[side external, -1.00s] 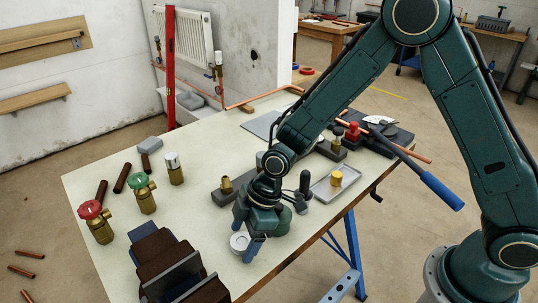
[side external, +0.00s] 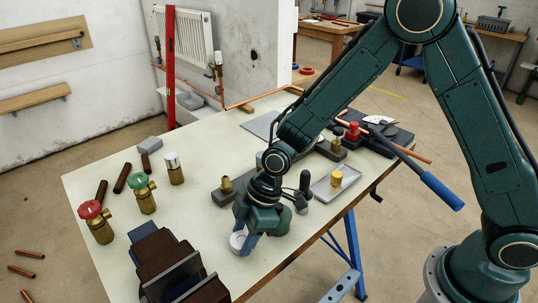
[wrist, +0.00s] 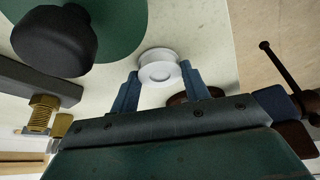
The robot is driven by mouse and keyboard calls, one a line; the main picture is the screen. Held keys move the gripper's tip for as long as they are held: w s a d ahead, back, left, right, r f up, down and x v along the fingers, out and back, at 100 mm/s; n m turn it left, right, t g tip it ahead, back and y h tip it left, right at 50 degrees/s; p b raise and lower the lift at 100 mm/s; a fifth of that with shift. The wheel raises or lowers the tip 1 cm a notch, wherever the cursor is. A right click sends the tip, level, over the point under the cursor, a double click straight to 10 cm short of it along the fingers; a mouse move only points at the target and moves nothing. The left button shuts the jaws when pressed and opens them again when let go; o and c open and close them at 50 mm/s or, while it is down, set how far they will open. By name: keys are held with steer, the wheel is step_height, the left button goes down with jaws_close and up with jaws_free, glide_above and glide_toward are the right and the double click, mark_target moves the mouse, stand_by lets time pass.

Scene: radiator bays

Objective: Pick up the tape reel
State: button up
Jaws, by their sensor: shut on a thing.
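The tape reel (side external: 237,241) is a small white roll near the front edge of the bench. In the wrist view the reel (wrist: 159,66) sits between the two blue fingertips. My gripper (side external: 244,238) points down with its fingers on either side of the reel; it also shows in the wrist view (wrist: 160,78). It is shut on the reel. I cannot tell whether the reel is clear of the bench top or still touching it.
A vise (side external: 172,266) stands at the front left. Brass valves with a red knob (side external: 90,210) and a green knob (side external: 138,181) stand left. A grey tray (side external: 335,184) holds a brass fitting on the right. The bench top between valves and gripper is clear.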

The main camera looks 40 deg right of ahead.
mark_target(244, 238)
step_height(244, 238, up, 20)
steer(key=shift+f, duration=0.2)
stand_by(0.4)
steer(key=shift+w+f, duration=0.1)
stand_by(0.4)
steer(key=w+d+f, duration=0.4)
steer(key=w+f, duration=0.2)
steer(key=w, duration=0.2)
steer(key=shift+w+f, duration=0.15)
steer(key=shift+f, duration=0.1)
